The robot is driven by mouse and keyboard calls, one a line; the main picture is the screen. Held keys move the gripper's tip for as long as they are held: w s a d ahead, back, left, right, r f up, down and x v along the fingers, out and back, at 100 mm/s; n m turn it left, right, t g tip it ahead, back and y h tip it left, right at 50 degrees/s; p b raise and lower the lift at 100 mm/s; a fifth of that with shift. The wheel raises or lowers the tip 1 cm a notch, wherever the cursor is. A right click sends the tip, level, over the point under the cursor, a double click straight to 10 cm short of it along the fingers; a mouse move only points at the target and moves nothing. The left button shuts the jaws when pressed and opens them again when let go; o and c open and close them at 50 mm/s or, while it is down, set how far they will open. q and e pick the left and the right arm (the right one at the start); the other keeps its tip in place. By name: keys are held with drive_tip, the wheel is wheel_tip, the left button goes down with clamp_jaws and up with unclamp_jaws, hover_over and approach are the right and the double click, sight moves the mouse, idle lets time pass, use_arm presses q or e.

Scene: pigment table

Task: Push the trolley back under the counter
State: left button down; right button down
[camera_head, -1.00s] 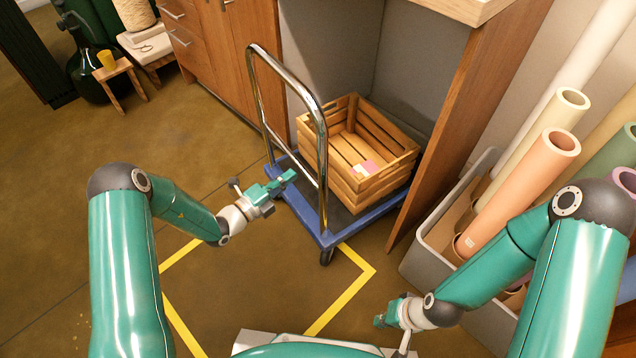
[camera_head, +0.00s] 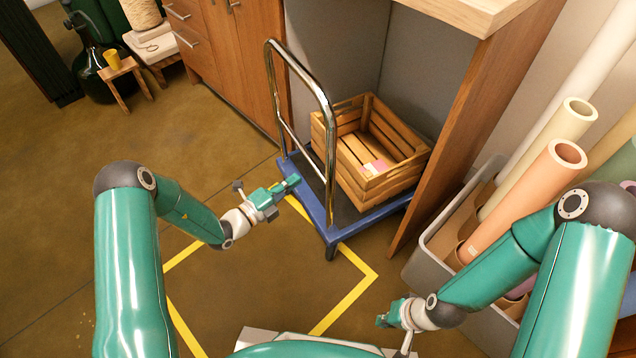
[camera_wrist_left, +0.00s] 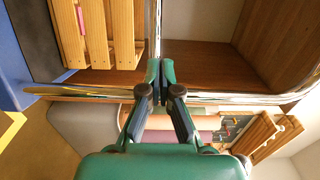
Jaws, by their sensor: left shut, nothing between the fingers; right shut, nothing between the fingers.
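The trolley has a blue platform (camera_head: 362,220) and an upright chrome handle (camera_head: 331,130). A slatted wooden crate (camera_head: 385,185) stands on it. The trolley is partly under the pale-topped counter (camera_head: 475,12), with its handle end outside the recess. My left gripper (camera_head: 294,182) is shut and empty, low by the handle end. In the left wrist view its closed fingertips (camera_wrist_left: 160,72) overlap the chrome handle bars (camera_wrist_left: 240,98); contact cannot be told. My right gripper (camera_head: 382,320) is shut and empty, low and in front, away from the trolley.
A yellow floor outline (camera_head: 345,297) lies in front of the trolley. The counter's wooden side panel (camera_head: 470,115) stands close right of the trolley. A grey bin (camera_head: 428,262) with paper rolls is further right. Wooden cabinets (camera_head: 245,60) stand left; floor there is clear.

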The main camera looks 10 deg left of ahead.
use_arm(q)
drive_tip(key=p+v, duration=0.1)
drive_tip(key=v, duration=0.5)
drive_tip(key=shift+s+a, duration=0.2)
drive_tip(key=shift+s, duration=0.05)
drive_tip(key=shift+d, duration=0.1)
